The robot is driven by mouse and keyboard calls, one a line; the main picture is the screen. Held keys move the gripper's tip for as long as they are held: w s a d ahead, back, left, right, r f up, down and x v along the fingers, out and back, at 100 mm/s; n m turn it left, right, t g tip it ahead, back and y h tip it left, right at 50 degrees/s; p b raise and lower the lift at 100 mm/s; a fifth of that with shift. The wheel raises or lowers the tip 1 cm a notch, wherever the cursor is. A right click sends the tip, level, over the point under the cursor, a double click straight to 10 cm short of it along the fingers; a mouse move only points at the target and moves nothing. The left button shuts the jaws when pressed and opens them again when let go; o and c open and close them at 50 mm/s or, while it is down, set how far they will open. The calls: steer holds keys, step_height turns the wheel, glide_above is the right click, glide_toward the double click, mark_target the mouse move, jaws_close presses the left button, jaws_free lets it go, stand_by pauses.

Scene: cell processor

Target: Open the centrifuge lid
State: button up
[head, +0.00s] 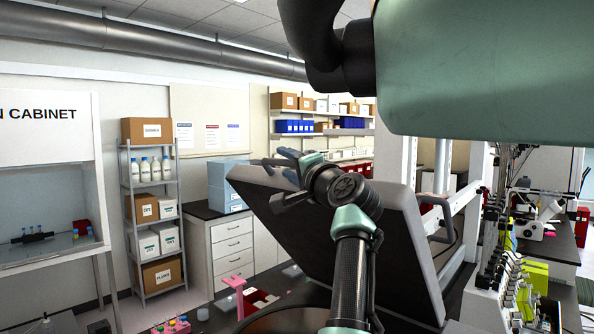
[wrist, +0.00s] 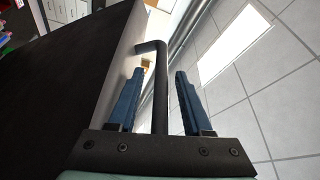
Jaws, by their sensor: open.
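The centrifuge lid (head: 295,232) is a thick grey slab with a dark face, standing raised and steeply tilted in the middle of the head view. The rim of the centrifuge's round opening (head: 262,318) shows below it, partly cut off and hidden by my arm. My gripper (head: 284,164) is at the lid's upper left edge. In the wrist view the lid (wrist: 65,85) fills the left side, and a dark bent handle bar (wrist: 160,95) runs between my two blue fingers (wrist: 159,72). The fingers are apart, with gaps visible on both sides of the bar.
A pink rack (head: 236,290) and small bench items lie left of the centrifuge. A grey shelf (head: 150,210) with boxes and bottles stands behind at left. Bench equipment (head: 490,270) crowds the right side. Open air surrounds the lid's upper edge.

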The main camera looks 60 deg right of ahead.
steer(key=b+v, duration=0.7)
steer(key=v, duration=0.5)
steer(key=shift+s+a+b, duration=0.2)
steer(key=shift+s+b, duration=0.1)
steer(key=w+a+f+n+t+y+b, duration=0.1)
steer(key=w+a+n+t, duration=0.2)
steer(key=a, duration=0.6)
steer(key=w+a+f+n+b, duration=0.1)
steer(key=w+a+n, duration=0.35)
steer(key=a, duration=0.35)
steer(key=w+a+f+n+t+y+b, duration=0.1)
steer(key=w+a+n+t, duration=0.2)
steer(key=a, duration=0.6)
steer(key=s+a+n+t+y+b, duration=0.1)
steer(key=s+a+n+t+y, duration=0.1)
steer(key=a, duration=1.1)
steer(key=s+a+n+t+y, duration=0.3)
steer(key=s+a+n+y, duration=0.2)
steer(key=a, duration=0.7)
steer(key=n+y, duration=0.2)
steer(key=n, duration=0.2)
steer(key=shift+s+a+f+t+b, duration=0.3)
steer(key=shift+a+f+b, duration=0.05)
steer(key=shift+a+b, duration=0.05)
